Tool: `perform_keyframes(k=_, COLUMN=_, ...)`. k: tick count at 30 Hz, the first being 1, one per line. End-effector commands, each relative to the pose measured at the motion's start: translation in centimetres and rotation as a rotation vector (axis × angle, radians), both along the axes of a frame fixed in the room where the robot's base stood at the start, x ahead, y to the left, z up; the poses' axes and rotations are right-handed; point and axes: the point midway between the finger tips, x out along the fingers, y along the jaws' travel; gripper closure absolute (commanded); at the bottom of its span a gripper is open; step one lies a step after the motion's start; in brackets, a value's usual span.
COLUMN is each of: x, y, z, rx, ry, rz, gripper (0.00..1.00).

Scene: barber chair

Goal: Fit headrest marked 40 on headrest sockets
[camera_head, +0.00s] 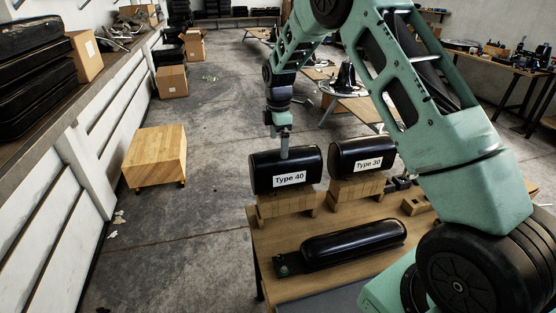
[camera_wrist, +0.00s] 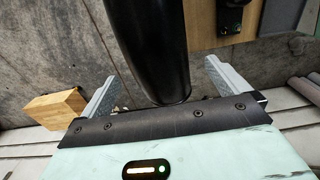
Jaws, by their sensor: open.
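The headrest marked 40 (camera_head: 264,168) is a black rounded roll with a white "Type 40" label. It rests on wooden blocks (camera_head: 288,205) at the table's far left corner. My gripper (camera_head: 285,150) is over its top, pointing down. In the wrist view my open gripper (camera_wrist: 160,62) has one finger on each side of a black roll (camera_wrist: 150,40), with visible gaps. A similar headrest marked "Type 30" (camera_head: 350,152) stands on blocks to the right. I cannot make out the headrest sockets in either view.
A long black pad (camera_head: 355,243) on a dark plate lies on the wooden table (camera_head: 270,240) in front. A wooden box (camera_head: 155,157) stands on the floor at left. A chrome-based object (camera_head: 345,85) stands behind. The floor between is mostly clear.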

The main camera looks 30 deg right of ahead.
Motion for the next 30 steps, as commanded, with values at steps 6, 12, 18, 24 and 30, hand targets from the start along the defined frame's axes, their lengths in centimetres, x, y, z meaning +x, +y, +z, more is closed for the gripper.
perform_keyframes(k=6, x=-0.1, y=0.1, z=-4.1, rx=0.001, ry=0.004, rz=0.001, gripper=0.00)
perform_keyframes(k=12, x=0.0, y=0.1, z=-7.2, rx=0.001, ry=0.002, rz=0.000, gripper=0.00)
perform_keyframes(k=18, x=0.0, y=0.1, z=-8.8, rx=0.000, ry=0.001, rz=0.001, gripper=0.00)
perform_keyframes(k=24, x=0.0, y=0.1, z=-9.0, rx=0.000, ry=-0.001, rz=0.001, gripper=0.00)
perform_keyframes(k=30, x=0.0, y=0.1, z=-9.0, rx=0.000, ry=-0.001, rz=0.001, gripper=0.19)
